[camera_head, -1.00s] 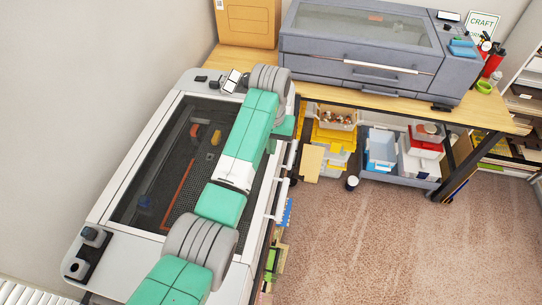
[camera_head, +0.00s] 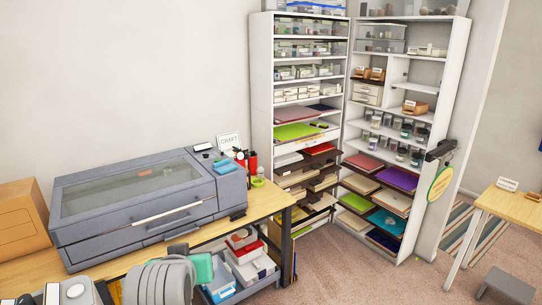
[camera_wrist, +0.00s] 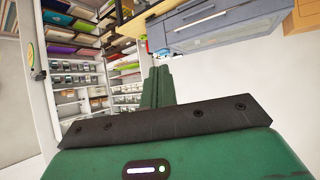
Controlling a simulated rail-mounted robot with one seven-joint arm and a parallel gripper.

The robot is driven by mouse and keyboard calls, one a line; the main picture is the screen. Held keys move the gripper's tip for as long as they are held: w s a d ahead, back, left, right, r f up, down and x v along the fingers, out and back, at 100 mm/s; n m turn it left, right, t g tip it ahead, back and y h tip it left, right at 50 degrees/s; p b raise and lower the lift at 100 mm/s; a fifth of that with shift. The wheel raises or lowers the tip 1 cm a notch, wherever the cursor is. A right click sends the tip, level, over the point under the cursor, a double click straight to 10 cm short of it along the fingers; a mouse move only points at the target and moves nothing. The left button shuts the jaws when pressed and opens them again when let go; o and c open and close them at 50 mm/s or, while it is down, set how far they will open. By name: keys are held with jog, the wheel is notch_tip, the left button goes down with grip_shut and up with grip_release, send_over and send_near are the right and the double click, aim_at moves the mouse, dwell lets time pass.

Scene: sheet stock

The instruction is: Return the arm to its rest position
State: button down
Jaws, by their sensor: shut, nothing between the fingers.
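My gripper (camera_wrist: 158,86) shows in the wrist view as two green fingers pressed together, with nothing between them. Its dark mounting bar and green body fill the bottom of that view. Part of my arm, grey and teal, shows at the bottom left of the head view, in front of the wooden table (camera_head: 268,205). The fingers cannot be made out in the head view. In the wrist view the scene appears upside down, with open air around the fingertips and no contact visible.
Tall white shelves (camera_head: 262,95) with coloured sheets stand behind. Bins (camera_head: 247,262) sit under the table. Another table (camera_head: 515,208) is at right. Carpet (camera_head: 360,275) between is clear.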

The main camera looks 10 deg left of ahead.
jog(key=s+d+r+m+t, duration=0.15)
jog(key=d+r+t, duration=0.35)
jog(key=d+r, duration=0.7)
jog(key=s+d+r+m+t+h+p, duration=0.2)
jog(key=s+d+r+t, duration=0.7)
jog(key=s+d+r, duration=0.6)
jog(key=s+r+m+h, duration=0.1)
jog(key=s+r, duration=0.2)
jog(key=r, duration=0.1)
jog(key=shift+t+h, duration=0.3)
jog(key=shift+t, duration=0.1)
jog(key=shift+s+r, duration=0.1)
